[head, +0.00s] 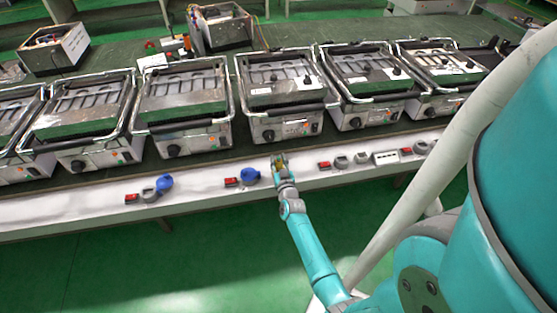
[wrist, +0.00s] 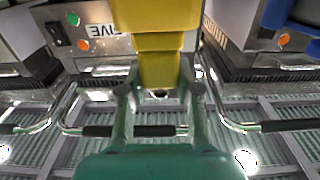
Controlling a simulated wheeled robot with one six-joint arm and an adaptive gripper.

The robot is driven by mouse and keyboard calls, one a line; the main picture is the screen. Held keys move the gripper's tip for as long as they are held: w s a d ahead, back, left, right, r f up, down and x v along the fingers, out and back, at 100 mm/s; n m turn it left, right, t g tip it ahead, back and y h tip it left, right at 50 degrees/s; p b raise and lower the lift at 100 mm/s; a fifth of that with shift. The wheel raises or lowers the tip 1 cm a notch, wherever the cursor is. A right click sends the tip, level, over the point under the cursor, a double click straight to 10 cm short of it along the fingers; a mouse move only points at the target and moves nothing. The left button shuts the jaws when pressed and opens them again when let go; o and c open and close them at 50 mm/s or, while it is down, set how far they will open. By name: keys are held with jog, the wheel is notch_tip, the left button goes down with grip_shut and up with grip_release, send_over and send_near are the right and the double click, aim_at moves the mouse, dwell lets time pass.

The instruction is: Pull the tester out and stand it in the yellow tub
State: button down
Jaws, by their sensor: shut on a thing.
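A yellow stepped block, which I take to be the tester (wrist: 158,45), is in the middle of the wrist view, wide at the top of the picture and narrower toward my fingers. My gripper (wrist: 160,86) is shut on its narrow end, with one teal finger on each side. In the head view my gripper (head: 279,163) is at the white front strip of the bench, and only a small yellowish bit of the tester shows there. Whether the tester is still seated in a socket cannot be told. No yellow tub shows in either view.
Several contact grills (head: 286,92) stand in a row on the bench right behind my gripper. The white strip (head: 208,192) carries red switches (head: 231,182), grey sockets and blue plugs (head: 164,183), one close to the left of my gripper. The green floor (head: 190,270) in front is clear.

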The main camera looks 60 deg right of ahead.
jog(key=shift+f, duration=0.95)
jog(key=c, duration=0.7)
grip_release()
jog(key=shift+s+a, duration=0.1)
jog(key=v, duration=1.1)
jog(key=shift+s+a, duration=0.25)
jog(key=shift+a, duration=0.1)
